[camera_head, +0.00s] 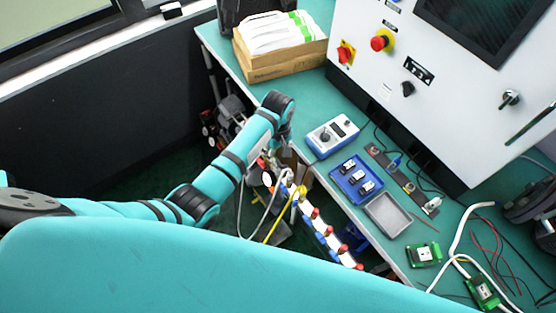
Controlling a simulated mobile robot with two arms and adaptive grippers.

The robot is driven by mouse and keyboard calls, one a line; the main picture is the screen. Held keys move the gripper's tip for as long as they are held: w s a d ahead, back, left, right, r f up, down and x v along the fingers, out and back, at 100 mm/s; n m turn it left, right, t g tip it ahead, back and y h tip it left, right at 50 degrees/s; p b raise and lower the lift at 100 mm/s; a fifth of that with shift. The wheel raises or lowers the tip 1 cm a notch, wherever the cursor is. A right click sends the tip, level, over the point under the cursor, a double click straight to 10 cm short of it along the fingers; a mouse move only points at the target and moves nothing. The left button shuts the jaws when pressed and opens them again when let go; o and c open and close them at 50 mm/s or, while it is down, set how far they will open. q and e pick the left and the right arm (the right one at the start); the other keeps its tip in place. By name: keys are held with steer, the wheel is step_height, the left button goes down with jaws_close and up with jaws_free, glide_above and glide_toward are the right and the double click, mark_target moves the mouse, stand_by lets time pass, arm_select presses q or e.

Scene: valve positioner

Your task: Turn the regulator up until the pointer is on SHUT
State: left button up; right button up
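A blue-and-white box (332,135) with a dark round knob sits near the front edge of the green bench. It looks like the regulator, but its pointer and lettering are too small to read. My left arm reaches in from the left and bends down at the bench's front edge. My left gripper (264,168) seems to hang below and left of the box, apart from it, among hoses and fittings. Its fingers are not clear enough to tell open from shut. My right gripper is not seen.
A white panel (448,82) with switches stands behind. A blue tray of small parts (356,181), a grey tray (387,215) and green circuit modules (424,253) lie right of the box. A cardboard box (280,65) stands at the back left. Loose cables cross the right side.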

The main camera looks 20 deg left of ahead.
mark_target(278, 161)
arm_select(q)
step_height(278, 161, down, 5)
steer(key=shift+f, duration=0.1)
stand_by(0.3)
jaws_close()
